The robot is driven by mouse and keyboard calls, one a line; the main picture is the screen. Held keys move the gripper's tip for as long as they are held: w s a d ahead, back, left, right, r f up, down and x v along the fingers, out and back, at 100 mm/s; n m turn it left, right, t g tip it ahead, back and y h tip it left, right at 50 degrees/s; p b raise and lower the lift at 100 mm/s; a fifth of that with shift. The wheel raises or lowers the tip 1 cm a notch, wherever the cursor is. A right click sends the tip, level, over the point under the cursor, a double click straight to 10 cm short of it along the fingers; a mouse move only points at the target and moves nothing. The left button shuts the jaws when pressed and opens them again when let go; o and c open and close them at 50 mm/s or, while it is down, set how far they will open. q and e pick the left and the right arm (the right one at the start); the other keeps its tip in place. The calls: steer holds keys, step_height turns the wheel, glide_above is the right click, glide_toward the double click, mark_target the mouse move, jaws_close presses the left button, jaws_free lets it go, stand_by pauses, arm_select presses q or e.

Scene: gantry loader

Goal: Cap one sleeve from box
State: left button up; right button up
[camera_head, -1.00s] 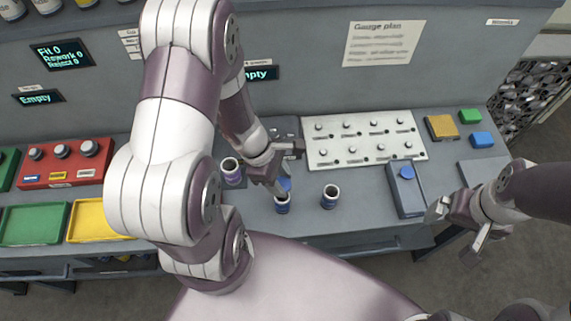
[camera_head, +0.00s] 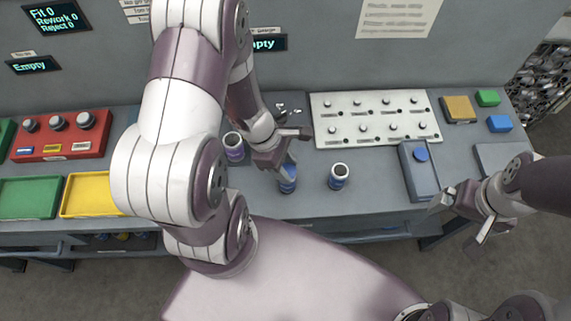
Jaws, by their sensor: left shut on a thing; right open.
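A sleeve with a dark blue body (camera_head: 288,185) stands upright on the bench. My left gripper (camera_head: 290,165) is directly over its top, shut on a small blue piece, likely a cap, mostly hidden by the fingers. The piece covers the sleeve's mouth in this view; I cannot tell whether it is seated. My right gripper (camera_head: 462,215) is open and empty off the bench's front right.
A white gauge board (camera_head: 375,140) with several knobs lies behind. A grey-blue device with a blue button (camera_head: 421,155) stands right of the sleeves. Yellow (camera_head: 90,207) and green (camera_head: 30,211) trays and a red block (camera_head: 60,150) lie left. A grey pad (camera_head: 495,157) lies far right.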

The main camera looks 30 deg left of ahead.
arm_select(q)
steer(key=shift+s+d+f, duration=0.1)
steer(key=shift+s+f, duration=0.15)
steer(key=shift+s, duration=0.1)
steer(key=o, duration=1.1)
steer(key=shift+w+f, duration=0.1)
steer(key=shift+w, duration=0.25)
steer(key=w+p+v, duration=0.1)
steer(key=p+v, duration=0.2)
steer(key=v, duration=0.9)
steer(key=shift+s+r, duration=0.3)
steer(key=shift+s, duration=0.15)
steer(key=shift+s, duration=0.1)
